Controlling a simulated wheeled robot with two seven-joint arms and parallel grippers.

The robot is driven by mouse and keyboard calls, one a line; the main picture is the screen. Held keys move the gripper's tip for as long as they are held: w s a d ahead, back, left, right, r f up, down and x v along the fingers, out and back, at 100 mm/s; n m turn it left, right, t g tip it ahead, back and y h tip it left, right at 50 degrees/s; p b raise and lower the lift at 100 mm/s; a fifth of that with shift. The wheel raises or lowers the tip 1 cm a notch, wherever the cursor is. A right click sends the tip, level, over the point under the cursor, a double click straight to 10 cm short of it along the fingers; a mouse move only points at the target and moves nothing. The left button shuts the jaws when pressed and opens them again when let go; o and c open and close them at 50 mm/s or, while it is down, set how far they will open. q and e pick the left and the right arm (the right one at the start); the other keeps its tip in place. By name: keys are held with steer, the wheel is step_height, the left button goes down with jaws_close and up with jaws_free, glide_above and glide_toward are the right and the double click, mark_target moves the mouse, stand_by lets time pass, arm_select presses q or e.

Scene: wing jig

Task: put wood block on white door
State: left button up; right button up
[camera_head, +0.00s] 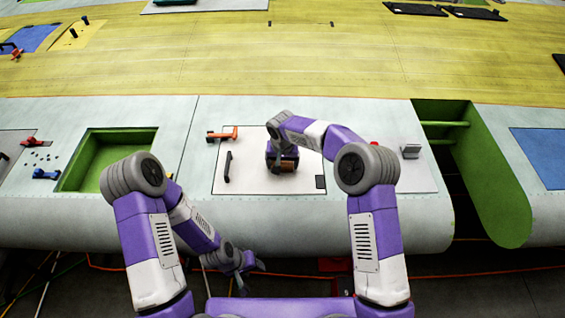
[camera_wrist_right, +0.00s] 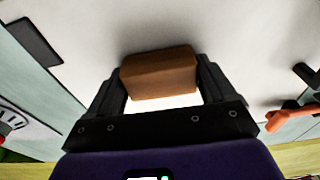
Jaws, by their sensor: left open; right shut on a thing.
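The wood block (camera_wrist_right: 158,74) is a brown block between the fingers of my right gripper (camera_wrist_right: 160,90) in the right wrist view. My right gripper is shut on it, over the white door. In the head view the block (camera_head: 287,168) shows partly below my right gripper (camera_head: 284,163). The white door (camera_head: 250,181) is a pale panel with a black handle on its left side. Whether the block touches the door is hard to tell. My left gripper (camera_head: 243,270) is open and empty, low in front of the wing edge.
An orange drill-like tool (camera_head: 224,134) lies at the door's top left edge. A green-edged opening (camera_head: 105,160) is to the left. A grey block (camera_head: 410,151) sits on a panel to the right, near a green gap (camera_head: 470,160) in the wing.

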mark_target(283, 163)
steer(key=o, duration=0.9)
steer(key=shift+w+f, duration=0.1)
steer(key=shift+f, duration=0.05)
steer(key=shift+r+p, duration=0.35)
steer(key=r, duration=0.1)
steer(key=r+p, duration=0.1)
steer(key=r, duration=0.1)
steer(key=r+p, duration=0.1)
steer(key=r, duration=0.1)
steer(key=shift+s+r, duration=0.1)
steer(key=shift+s, duration=0.2)
steer(key=r, duration=0.4)
steer(key=s+r, duration=0.1)
steer(key=r, duration=0.1)
steer(key=shift+r, duration=0.25)
